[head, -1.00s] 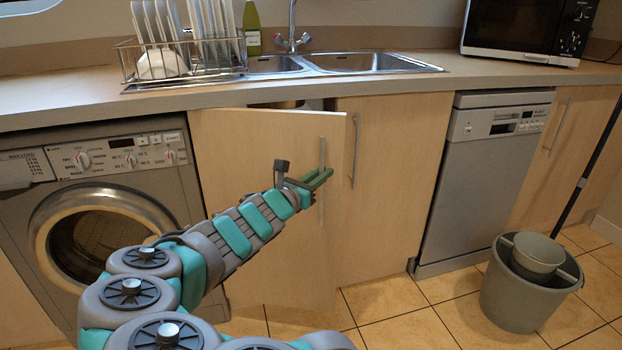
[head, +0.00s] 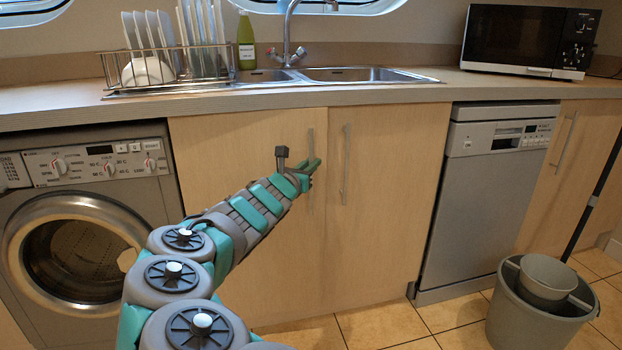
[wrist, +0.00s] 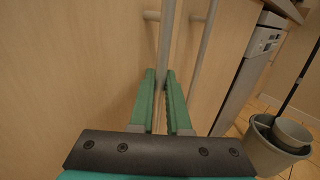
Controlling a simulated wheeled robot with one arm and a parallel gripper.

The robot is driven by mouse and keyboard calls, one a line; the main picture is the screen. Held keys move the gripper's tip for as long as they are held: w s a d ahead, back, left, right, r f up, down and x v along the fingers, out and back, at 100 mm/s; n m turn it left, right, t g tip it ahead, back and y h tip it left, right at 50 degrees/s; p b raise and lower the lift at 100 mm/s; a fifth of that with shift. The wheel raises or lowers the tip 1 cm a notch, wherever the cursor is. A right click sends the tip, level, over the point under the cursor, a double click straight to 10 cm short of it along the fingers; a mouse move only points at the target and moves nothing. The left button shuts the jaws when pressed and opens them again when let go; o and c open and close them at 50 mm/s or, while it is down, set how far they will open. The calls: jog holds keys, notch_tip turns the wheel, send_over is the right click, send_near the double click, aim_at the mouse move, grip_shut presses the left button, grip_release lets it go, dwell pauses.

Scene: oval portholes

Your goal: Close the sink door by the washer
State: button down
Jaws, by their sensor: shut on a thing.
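The sink door by the washer (head: 235,160) is the left pale wooden door under the sink. In the head view it looks about flush with the right sink door (head: 385,210); whether a small gap is left I cannot tell. Its upright bar handle (head: 310,140) is near its right edge. In the wrist view the handle (wrist: 166,40) runs down between the green fingers of my gripper (wrist: 160,78). The right door's handle (wrist: 205,60) stands just to the right, outside the fingers.
The washer (head: 85,210) stands left of the door, the grey dishwasher (head: 490,200) to the right. A grey bucket (head: 535,320) stands on the tiled floor at lower right. The counter (head: 60,110) with the sink (head: 350,75) runs above the doors.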

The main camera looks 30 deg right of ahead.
jog(key=shift+w+d+f+n+t+y+b, duration=0.15)
jog(key=shift+w+d+n+t+b, duration=0.1)
jog(key=shift+w+d+b, duration=0.25)
jog(key=shift+w+d+r+n+t+y+b, duration=0.15)
jog(key=shift+w+d+t+b, duration=0.1)
jog(key=shift+w+b, duration=0.3)
jog(key=shift+w, duration=0.3)
jog(key=c, duration=0.9)
grip_release()
jog(key=shift+a, duration=0.1)
jog(key=b+v, duration=0.1)
jog(key=v, duration=0.6)
jog(key=shift+s, duration=0.3)
jog(key=shift+a, duration=0.1)
